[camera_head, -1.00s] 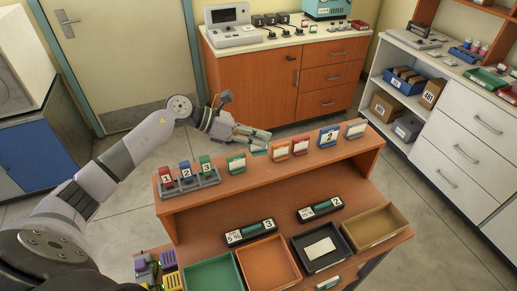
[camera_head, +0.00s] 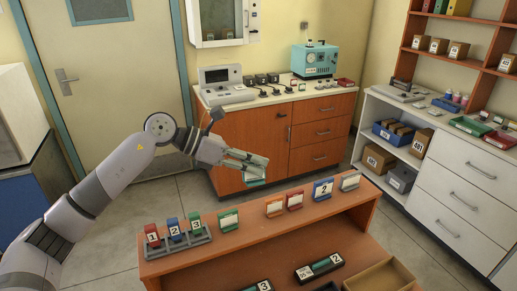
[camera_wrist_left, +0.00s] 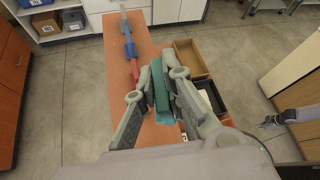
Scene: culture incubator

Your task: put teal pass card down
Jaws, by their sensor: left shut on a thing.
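My left gripper (camera_head: 252,164) is shut on the teal pass card (camera_head: 252,179), above and behind the raised shelf top (camera_head: 250,233). In the left wrist view the teal card (camera_wrist_left: 160,90) sits between the two fingers of the left gripper (camera_wrist_left: 160,75), with the brown shelf below. On the shelf top stand a green card (camera_head: 228,219), an orange card (camera_head: 274,208), a red card (camera_head: 295,201), a blue card marked 2 (camera_head: 322,190) and a pale card (camera_head: 349,181). A gap lies between green and orange. A grey gripper, apparently my right one (camera_wrist_left: 268,122), shows small in the left wrist view.
A rack (camera_head: 178,241) with red, blue and green numbered blocks stands at the shelf's left end. Below are black labelled holders (camera_head: 319,268) and a tan tray (camera_head: 385,280). A counter with instruments (camera_head: 275,95) stands behind.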

